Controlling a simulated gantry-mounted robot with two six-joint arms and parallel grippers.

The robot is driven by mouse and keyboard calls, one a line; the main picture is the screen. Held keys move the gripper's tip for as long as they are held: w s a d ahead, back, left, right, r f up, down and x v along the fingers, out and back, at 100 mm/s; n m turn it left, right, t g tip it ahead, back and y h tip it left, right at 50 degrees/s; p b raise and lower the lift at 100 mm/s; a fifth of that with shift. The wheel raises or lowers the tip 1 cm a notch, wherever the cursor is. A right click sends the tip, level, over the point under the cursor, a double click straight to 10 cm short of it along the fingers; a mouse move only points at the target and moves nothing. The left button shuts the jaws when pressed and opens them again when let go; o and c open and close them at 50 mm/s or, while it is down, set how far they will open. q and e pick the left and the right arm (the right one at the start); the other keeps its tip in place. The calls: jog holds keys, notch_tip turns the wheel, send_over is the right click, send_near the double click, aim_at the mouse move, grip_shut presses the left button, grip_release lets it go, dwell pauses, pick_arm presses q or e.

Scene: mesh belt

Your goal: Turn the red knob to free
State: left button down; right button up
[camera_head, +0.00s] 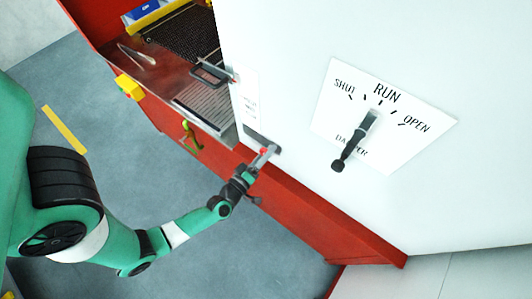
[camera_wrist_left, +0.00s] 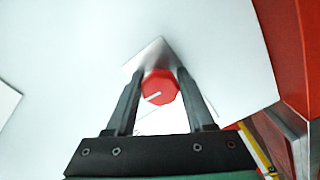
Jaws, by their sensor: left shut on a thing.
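The red knob (camera_wrist_left: 160,86) is an eight-sided knob with a white pointer line, mounted on the white panel. It sits between the two fingers of my left gripper (camera_wrist_left: 161,90) in the left wrist view, and the fingers are shut on it. In the head view my left gripper (camera_head: 262,160) reaches up to the lower edge of the white housing, and only a little red of the knob (camera_head: 264,151) shows. The white pointer line slants slightly in the wrist view. Any lettering around the knob is hidden or too blurred to read. My right gripper is not in view.
A damper dial plate (camera_head: 340,127) with a black lever (camera_head: 353,142) is on the white housing to the right. A red machine frame (camera_head: 310,222) runs below. A yellow block (camera_head: 129,87) and a mesh belt (camera_head: 185,35) lie to the upper left.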

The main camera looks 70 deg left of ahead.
pick_arm(q)
jog(key=shift+n, duration=0.6)
jog(key=shift+c, duration=1.3)
grip_release()
jog(key=p+v, duration=0.1)
jog(key=v, duration=1)
jog(key=shift+s+d+p, duration=0.2)
jog(key=shift+s+p, duration=0.05)
jog(key=shift+p, duration=0.05)
